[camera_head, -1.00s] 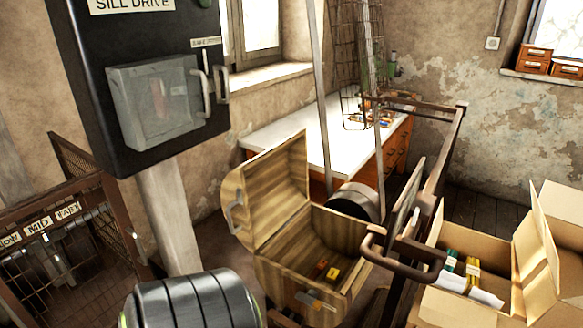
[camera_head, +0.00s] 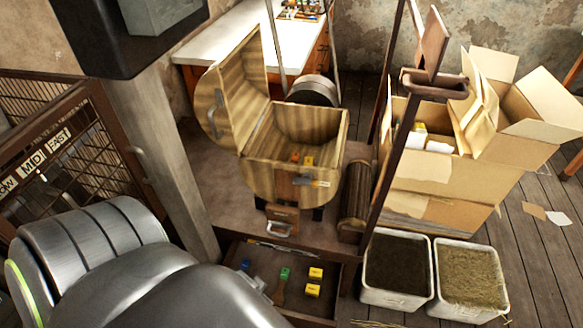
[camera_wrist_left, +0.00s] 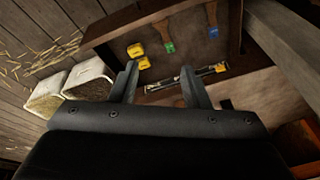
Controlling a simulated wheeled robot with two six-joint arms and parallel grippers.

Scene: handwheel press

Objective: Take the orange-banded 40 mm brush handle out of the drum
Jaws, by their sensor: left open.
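The wooden drum (camera_head: 268,180) stands open in the middle of the head view, its curved lid (camera_head: 232,88) tipped up to the left. Two small banded blocks show inside near its front wall: an orange one (camera_head: 295,157) and an orange-yellow one (camera_head: 309,161). Any sizes on them are too small to read, and their lower parts are hidden. My left arm fills the lower left of the head view, its gripper hidden there. In the left wrist view my left gripper (camera_wrist_left: 160,66) is open and empty, pointing toward an open drawer; the drum's inside is not seen there.
Below the drum an open drawer (camera_head: 232,262) holds yellow (camera_head: 315,273), green (camera_head: 284,273) and blue-banded items. Two bins of dark (camera_head: 397,232) and straw-coloured material stand to its right. A cardboard box (camera_head: 430,175) and upright post (camera_head: 392,150) flank the drum's right.

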